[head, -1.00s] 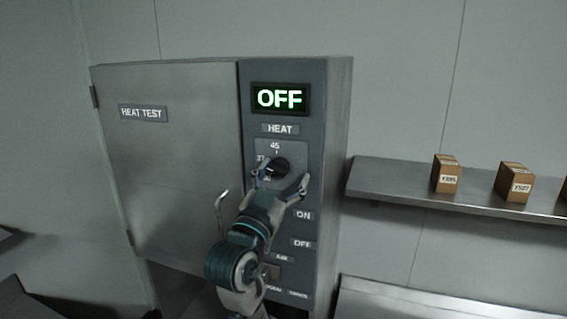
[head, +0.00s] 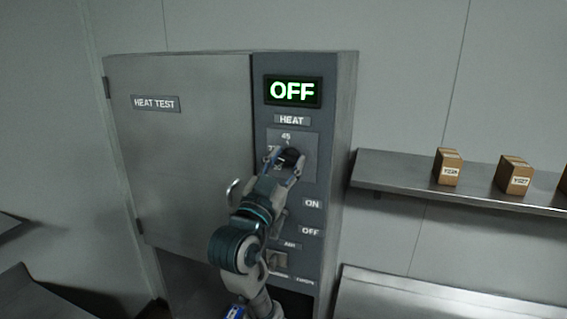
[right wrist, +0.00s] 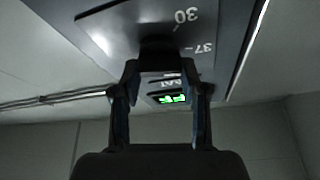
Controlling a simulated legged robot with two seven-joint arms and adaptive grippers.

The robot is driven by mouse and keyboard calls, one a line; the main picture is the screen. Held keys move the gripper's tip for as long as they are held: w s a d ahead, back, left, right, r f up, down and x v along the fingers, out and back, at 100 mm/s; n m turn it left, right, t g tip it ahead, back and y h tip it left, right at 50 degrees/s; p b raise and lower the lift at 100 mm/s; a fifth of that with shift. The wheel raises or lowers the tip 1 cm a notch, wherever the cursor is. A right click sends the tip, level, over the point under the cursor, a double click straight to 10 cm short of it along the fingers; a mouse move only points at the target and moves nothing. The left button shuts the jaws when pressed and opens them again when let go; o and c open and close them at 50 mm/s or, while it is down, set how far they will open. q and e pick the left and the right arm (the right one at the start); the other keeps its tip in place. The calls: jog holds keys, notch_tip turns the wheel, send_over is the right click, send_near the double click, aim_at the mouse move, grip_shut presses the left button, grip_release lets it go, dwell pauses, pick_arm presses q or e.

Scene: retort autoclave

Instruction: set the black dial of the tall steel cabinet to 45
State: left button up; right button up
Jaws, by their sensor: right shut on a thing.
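The tall steel cabinet (head: 185,150) has a closed door marked HEAT TEST and a dark control panel on its right side. The black dial (head: 291,156) sits on a plate under the HEAT label, with 45 printed above it. In the right wrist view the dial (right wrist: 157,47) is dark, with 30 and 37 showing on its plate; where its pointer stands I cannot tell. My right gripper (head: 282,164) is shut on the dial, one finger on each side. It also shows in the right wrist view (right wrist: 160,80). My left gripper is not in view.
The green display (head: 293,91) reads OFF. Below the dial are the ON label (head: 312,203), the OFF label (head: 310,231) and a lower switch (head: 276,260). A door handle (head: 232,192) stands left of my arm. A steel shelf (head: 400,174) holds small cartons (head: 449,167) at right.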

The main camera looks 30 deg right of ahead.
jog(key=shift+w+f, duration=0.15)
jog(key=shift+f, duration=0.1)
jog(key=shift+f+m+g+b, duration=0.1)
jog(key=shift+m+g+b, duration=0.2)
jog(key=shift+m+b, duration=0.25)
jog(key=m+g+b, duration=0.1)
jog(key=m, duration=0.2)
jog(key=shift+f, duration=0.1)
jog(key=shift+m+g+h+b, duration=0.3)
jog(key=shift+m+g+b, duration=0.2)
jog(key=shift+m+g, duration=0.5)
jog(key=m, duration=0.2)
jog(key=m+g, duration=0.1)
jog(key=shift+r+m, duration=0.2)
jog(key=shift+m, duration=0.15)
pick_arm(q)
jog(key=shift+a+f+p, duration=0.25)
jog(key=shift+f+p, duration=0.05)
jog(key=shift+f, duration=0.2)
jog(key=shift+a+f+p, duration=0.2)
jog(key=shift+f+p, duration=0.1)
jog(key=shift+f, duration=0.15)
pick_arm(e)
jog(key=shift+m+g+y, duration=0.25)
jog(key=shift+m+g, duration=0.2)
jog(key=shift+m, duration=0.8)
jog(key=shift+m+g+y, duration=0.25)
jog(key=shift+m+g, duration=0.2)
jog(key=shift+m, duration=0.8)
jog(key=shift+r, duration=0.1)
